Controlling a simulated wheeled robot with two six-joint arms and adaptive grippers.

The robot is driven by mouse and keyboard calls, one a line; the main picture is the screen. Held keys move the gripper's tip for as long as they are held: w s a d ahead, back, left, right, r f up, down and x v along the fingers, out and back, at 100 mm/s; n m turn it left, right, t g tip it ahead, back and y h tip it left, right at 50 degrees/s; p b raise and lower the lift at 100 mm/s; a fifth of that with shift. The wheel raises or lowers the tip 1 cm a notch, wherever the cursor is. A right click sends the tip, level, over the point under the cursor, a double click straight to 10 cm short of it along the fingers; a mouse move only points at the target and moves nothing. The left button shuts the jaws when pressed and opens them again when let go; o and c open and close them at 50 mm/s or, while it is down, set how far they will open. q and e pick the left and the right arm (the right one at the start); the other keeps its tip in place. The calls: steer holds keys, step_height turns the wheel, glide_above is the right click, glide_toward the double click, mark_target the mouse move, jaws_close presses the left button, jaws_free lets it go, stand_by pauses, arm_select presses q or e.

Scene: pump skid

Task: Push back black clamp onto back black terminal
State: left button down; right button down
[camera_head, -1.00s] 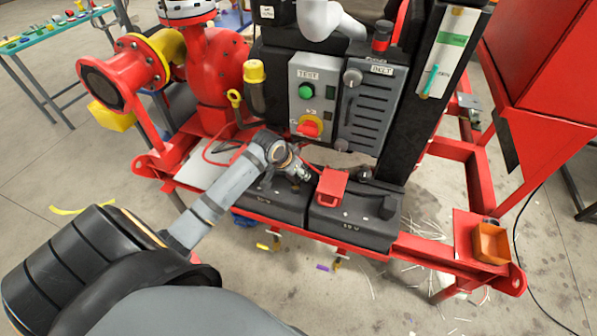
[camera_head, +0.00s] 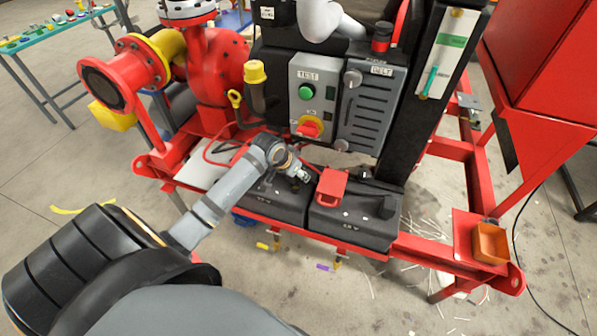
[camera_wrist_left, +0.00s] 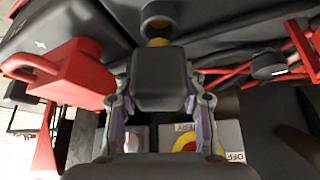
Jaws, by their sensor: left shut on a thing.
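My left gripper (camera_head: 303,174) reaches over the two dark grey batteries. In the left wrist view its fingers (camera_wrist_left: 160,92) are shut on a black clamp (camera_wrist_left: 160,78), one finger on each side. A black terminal cap (camera_wrist_left: 159,14) with a brass-coloured part (camera_wrist_left: 158,42) shows just beyond the clamp, in line with it. The clamp hides the lower part of this post, so I cannot tell whether they touch. In the head view the arm and gripper mostly hide the clamp. My right gripper is in neither view.
A red clamp or cover (camera_head: 331,187) sits on the right battery (camera_head: 345,228), close to my gripper; it also shows in the wrist view (camera_wrist_left: 62,72). The control box (camera_head: 313,98) and black column stand behind. A red frame rail (camera_head: 430,250) runs in front.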

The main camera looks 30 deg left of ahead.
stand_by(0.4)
arm_select(q)
steer(key=shift+r+p, duration=0.1)
steer(key=shift+p, duration=0.4)
steer(key=shift+f+b, duration=0.65)
steer(key=shift+f, duration=1.2)
steer(key=c, duration=0.7)
jaws_free()
steer(key=d+v, duration=0.1)
steer(key=v, duration=1.1)
steer(key=shift+a, duration=0.45)
